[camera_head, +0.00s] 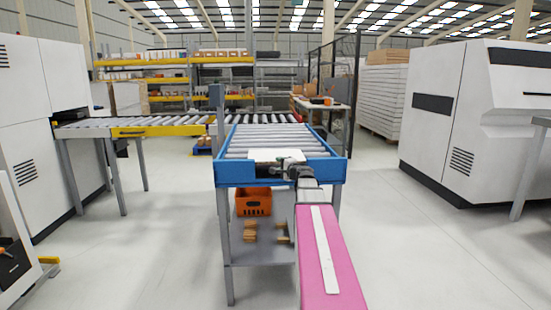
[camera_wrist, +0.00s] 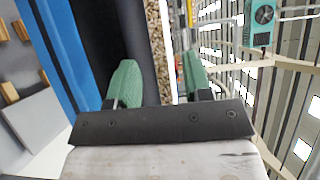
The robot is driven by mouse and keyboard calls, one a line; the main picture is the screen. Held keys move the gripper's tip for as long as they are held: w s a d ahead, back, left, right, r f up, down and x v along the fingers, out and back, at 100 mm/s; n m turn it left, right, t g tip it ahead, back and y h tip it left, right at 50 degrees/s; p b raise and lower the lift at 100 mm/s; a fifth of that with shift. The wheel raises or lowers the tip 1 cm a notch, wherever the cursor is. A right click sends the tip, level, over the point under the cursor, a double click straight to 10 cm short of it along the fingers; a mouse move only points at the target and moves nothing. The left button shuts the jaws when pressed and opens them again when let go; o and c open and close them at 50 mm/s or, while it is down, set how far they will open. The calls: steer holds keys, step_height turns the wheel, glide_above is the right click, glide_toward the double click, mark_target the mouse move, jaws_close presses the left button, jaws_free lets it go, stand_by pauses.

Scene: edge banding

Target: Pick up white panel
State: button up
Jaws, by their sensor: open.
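The white panel (camera_head: 272,154) lies flat on the near end of the blue-framed roller conveyor (camera_head: 225,170). My gripper (camera_head: 283,162) is at the panel's near edge, and the fingertips are too small to make out in the head view. In the wrist view my gripper (camera_wrist: 158,62) is open, with one green finger on each side of the panel's chipboard edge (camera_wrist: 156,40). Gaps show between the fingers and the panel. How far the edge reaches in between the fingers is hard to tell.
An orange crate (camera_head: 253,203) and small wooden blocks (camera_head: 250,231) sit on the shelf under the conveyor. White machines stand left (camera_head: 35,120) and right (camera_head: 470,120). A side roller conveyor (camera_head: 130,126) is at left.

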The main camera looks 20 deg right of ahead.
mark_target(277, 162)
steer(key=x, duration=0.4)
steer(key=shift+w+d, duration=0.1)
steer(key=shift+w, duration=0.1)
jaws_close()
steer(key=shift+r, duration=0.15)
steer(key=shift+r, duration=0.3)
step_height(277, 162, up, 4)
steer(key=shift+f, duration=0.25)
steer(key=s+a+r, duration=0.6)
steer(key=s+a, duration=0.1)
steer(key=s, duration=0.1)
steer(key=s+d+r, duration=0.2)
steer(key=s+r, duration=0.8)
steer(key=s, duration=0.2)
steer(key=shift+s+d+r, duration=0.15)
steer(key=shift+s+r, duration=0.1)
steer(key=shift+r, duration=0.1)
